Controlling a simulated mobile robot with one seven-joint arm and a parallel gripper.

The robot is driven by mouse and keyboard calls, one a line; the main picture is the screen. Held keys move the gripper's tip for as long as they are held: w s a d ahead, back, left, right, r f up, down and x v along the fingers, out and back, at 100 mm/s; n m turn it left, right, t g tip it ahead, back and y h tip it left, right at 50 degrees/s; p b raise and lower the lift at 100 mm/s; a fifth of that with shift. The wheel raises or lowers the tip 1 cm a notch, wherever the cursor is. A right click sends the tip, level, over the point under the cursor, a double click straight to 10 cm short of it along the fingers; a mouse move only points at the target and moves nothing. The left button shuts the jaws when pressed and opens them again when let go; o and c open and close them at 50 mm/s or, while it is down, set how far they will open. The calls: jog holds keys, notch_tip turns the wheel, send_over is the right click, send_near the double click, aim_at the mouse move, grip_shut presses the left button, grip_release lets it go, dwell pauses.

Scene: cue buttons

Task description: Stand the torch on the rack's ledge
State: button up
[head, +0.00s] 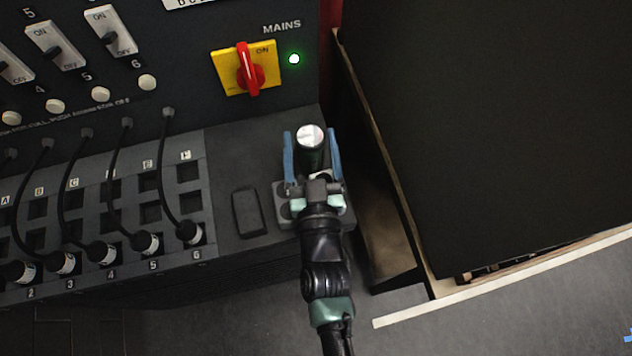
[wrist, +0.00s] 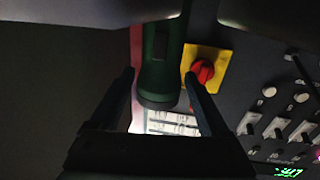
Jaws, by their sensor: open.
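The torch (head: 310,139) is dark green with a bright silver top and looks upright over the right end of the rack's ledge (head: 228,140). My gripper (head: 312,145) is open, with one blue finger on each side of the torch. In the wrist view the torch (wrist: 158,60) is between the two spread fingers, and my gripper (wrist: 160,85) shows gaps on both sides of it. The torch's foot is hidden in the head view, so I cannot see its contact with the ledge.
The rack's panel behind carries a yellow plate with a red mains switch (head: 248,68) and a lit green lamp (head: 294,59). Several plugged cables (head: 165,180) stand at the left. A dark block (head: 248,212) lies left of my gripper. A dark wood-edged board (head: 500,130) is at right.

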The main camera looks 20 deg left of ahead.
jog(key=b+v, duration=0.3)
jog(key=v, duration=0.8)
jog(key=shift+s, duration=0.2)
jog(key=shift+d+f, duration=0.1)
jog(key=shift+d, duration=0.05)
jog(key=w+a+r+m+t, duration=0.15)
jog(key=w+r, duration=0.25)
jog(key=r, duration=0.4)
jog(key=w+a+r+t, duration=0.2)
jog(key=w+r, duration=0.2)
jog(key=r, duration=0.5)
jog(key=w+a+r+m+t, duration=0.15)
jog(key=w+r, duration=0.25)
jog(key=r, duration=0.4)
jog(key=s+d+r+t+h, duration=0.1)
jog(key=d+r, duration=0.3)
jog(key=r, duration=0.5)
jog(key=s+d+r+m+t+h, duration=0.1)
jog(key=s+d+r+t+h, duration=0.1)
jog(key=r, duration=0.7)
jog(key=s+d+r+m+t+h, duration=0.1)
jog(key=s+d+r+t+h, duration=0.1)
jog(key=r, duration=0.8)
jog(key=d+t+h, duration=0.1)
jog(key=d+h, duration=0.1)
jog(key=d, duration=0.1)
jog(key=shift+d+h, duration=0.3)
jog(key=shift+d, duration=0.1)
